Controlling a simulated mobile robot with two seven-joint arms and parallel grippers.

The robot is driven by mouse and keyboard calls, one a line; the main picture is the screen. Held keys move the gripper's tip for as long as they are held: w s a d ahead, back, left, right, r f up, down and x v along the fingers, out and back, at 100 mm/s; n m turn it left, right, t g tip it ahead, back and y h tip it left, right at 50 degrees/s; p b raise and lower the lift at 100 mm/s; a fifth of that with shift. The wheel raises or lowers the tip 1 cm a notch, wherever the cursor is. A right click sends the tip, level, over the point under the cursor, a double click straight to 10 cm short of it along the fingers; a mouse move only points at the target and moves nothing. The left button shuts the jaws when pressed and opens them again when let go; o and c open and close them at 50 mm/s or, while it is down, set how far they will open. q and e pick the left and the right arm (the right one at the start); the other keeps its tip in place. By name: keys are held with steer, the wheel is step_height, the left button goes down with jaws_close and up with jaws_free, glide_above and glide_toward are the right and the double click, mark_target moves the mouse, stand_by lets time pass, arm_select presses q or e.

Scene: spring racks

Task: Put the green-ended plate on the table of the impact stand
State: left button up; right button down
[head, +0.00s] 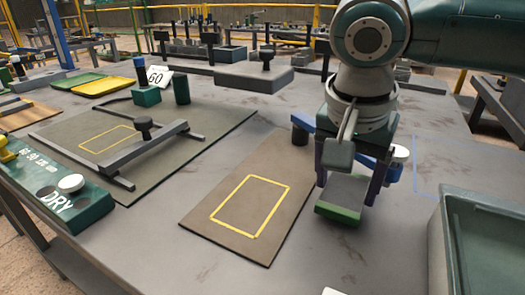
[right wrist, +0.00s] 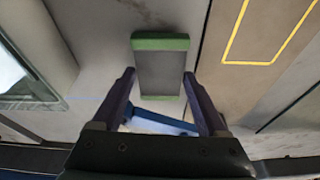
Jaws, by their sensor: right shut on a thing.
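The green-ended plate (head: 345,190) is a grey block with a green end facing the front. My right gripper (head: 347,178) points down and is shut on it, with a dark finger on each side. In the right wrist view, the plate (right wrist: 160,72) shows a green band at both ends, between the fingertips (right wrist: 158,88). It appears held above the grey tabletop, right of a brown board with a yellow outline (head: 250,205). I cannot tell surely which fixture is the impact stand; a blue-armed fixture (head: 302,122) is partly hidden behind my gripper. My left gripper is not in view.
A green-grey bin (head: 485,205) stands at the right front. A grey rail frame with a black knob (head: 145,135) lies on a mat at left. A grey block with a knob (head: 253,78) sits behind. The tabletop between board and bin is mostly clear.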

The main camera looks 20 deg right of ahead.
steer(key=shift+f, duration=0.55)
steer(key=shift+f, duration=0.1)
jaws_free()
